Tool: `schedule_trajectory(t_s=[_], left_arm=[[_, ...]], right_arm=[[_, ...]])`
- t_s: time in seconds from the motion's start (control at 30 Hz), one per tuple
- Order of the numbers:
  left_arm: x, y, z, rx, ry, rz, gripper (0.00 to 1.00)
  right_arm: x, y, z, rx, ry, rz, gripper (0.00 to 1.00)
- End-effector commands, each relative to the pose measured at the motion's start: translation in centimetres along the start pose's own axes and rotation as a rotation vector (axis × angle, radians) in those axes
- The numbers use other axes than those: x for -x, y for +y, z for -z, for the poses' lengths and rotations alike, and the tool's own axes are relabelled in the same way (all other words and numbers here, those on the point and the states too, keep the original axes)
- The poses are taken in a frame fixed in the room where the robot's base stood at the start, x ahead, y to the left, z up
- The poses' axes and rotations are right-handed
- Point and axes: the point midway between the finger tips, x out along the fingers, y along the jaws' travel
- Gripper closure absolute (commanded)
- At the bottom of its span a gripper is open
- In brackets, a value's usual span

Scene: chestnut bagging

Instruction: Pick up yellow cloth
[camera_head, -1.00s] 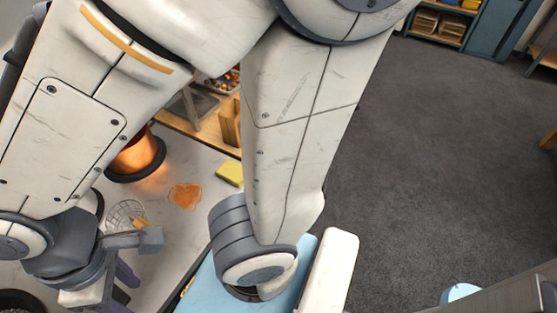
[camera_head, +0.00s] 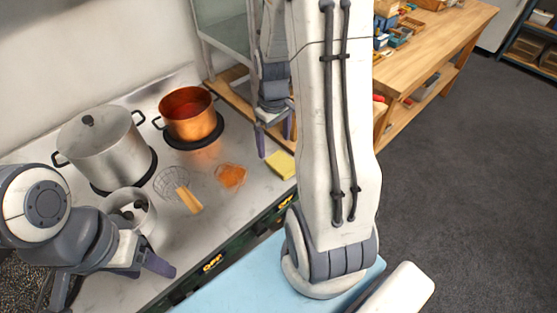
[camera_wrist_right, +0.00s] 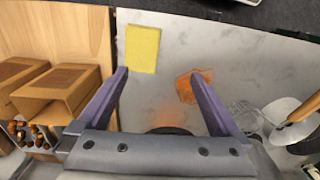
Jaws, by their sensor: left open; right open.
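The yellow cloth (camera_head: 281,164) lies flat on the pale countertop near its front edge. It is a small yellow rectangle in the right wrist view (camera_wrist_right: 142,48), ahead of the fingertips and towards the left finger. My right gripper (camera_head: 275,141) is open and empty, pointing down near the cloth at the counter's right end. My left gripper (camera_head: 112,283) is open at the lower left, away from the cloth.
A wire skimmer (camera_head: 185,195), a copper pot (camera_head: 188,116), a steel pot (camera_head: 100,145) and a smaller pot (camera_head: 130,212) stand farther left.

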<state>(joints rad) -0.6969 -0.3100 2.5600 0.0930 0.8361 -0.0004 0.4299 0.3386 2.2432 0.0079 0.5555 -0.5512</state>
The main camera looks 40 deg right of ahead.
Motion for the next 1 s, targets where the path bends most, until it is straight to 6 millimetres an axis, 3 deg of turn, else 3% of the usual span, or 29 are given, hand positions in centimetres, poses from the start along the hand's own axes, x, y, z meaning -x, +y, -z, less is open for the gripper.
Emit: schedule_trajectory(t_s=[0.1,0.2,0.4,0.67,1.0], left_arm=[[-0.1,0.0,0.0,0.0,0.0,0.0,0.38],[0.0,0.0,0.0,0.0,0.0,0.0,0.38],[0.3,0.0,0.0,0.0,0.0,0.0,0.38],[0.6,0.0,0.0,0.0,0.0,0.0,0.38],[1.7,0.1,0.1,0.001,0.0,0.0,0.38]], right_arm=[[-1.2,2.8,-1.0,-0.041,-0.007,0.0,0.0],[-2.3,3.5,-1.4,-0.049,-0.01,0.001,0.0],[-5.4,3.6,-1.4,-0.05,-0.011,0.002,0.0],[-7.3,3.6,-1.2,-0.05,-0.008,0.0,0.0],[-11.4,3.7,-0.8,-0.051,-0.008,0.0,0.0]])
